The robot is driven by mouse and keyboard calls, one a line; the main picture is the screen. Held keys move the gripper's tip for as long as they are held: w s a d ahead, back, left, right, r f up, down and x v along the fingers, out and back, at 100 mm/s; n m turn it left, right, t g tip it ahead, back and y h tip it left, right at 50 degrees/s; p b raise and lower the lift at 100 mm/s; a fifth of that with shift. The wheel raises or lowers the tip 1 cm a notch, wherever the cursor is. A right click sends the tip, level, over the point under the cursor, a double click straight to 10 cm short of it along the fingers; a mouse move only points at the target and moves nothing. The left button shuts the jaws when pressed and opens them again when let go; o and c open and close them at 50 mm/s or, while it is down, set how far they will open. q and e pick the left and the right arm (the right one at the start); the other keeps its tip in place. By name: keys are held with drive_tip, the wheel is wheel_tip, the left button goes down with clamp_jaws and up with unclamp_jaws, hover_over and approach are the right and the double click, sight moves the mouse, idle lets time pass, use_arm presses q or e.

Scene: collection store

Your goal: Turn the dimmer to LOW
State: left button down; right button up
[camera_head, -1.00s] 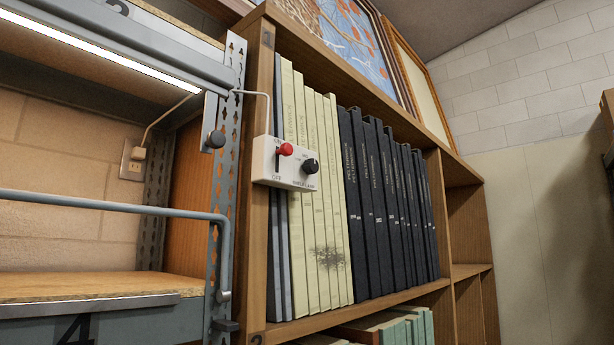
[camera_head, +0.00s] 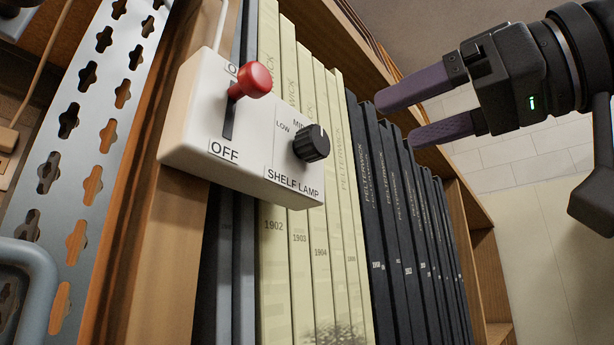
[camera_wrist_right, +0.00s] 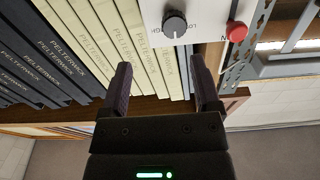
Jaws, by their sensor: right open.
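The white control box (camera_head: 190,140) is fixed to the shelf's wooden upright and carries the label SHELF LAMP. Its black dimmer knob (camera_head: 311,143) is on the right, with LOW and a partly hidden MID printed around it. A red-tipped lever switch (camera_head: 251,81) is on its left, up from OFF. My right gripper (camera_head: 396,118) is open and empty, to the right of the knob and apart from it. In the right wrist view the knob (camera_wrist_right: 174,24) lies beyond the open fingertips (camera_wrist_right: 158,80). My left gripper is not in view.
Cream volumes (camera_head: 312,230) and dark volumes (camera_head: 385,190) stand close behind and right of the box. A perforated metal post (camera_head: 88,120) and a grey rail (camera_head: 35,275) are at the left. Open air lies in front of the dark volumes.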

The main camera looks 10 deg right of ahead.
sight(322, 137)
drive_tip(key=a, duration=0.1)
drive_tip(key=a+p, duration=0.1)
drive_tip(key=w+a, duration=0.1)
drive_tip(key=a, duration=0.1)
drive_tip(key=shift+r+p, duration=0.35)
drive_tip(key=x, duration=0.1)
drive_tip(key=p+x, duration=0.1)
drive_tip(key=x, duration=0.3)
drive_tip(key=shift+w+d+f, duration=0.15)
drive_tip(key=shift+w+d, duration=0.15)
drive_tip(key=shift+d, duration=0.1)
drive_tip(key=shift+w+a, duration=0.1)
drive_tip(key=shift+a, duration=0.05)
drive_tip(key=shift+s, duration=0.3)
drive_tip(key=shift+w, duration=0.2)
drive_tip(key=c, duration=0.6)
clamp_jaws()
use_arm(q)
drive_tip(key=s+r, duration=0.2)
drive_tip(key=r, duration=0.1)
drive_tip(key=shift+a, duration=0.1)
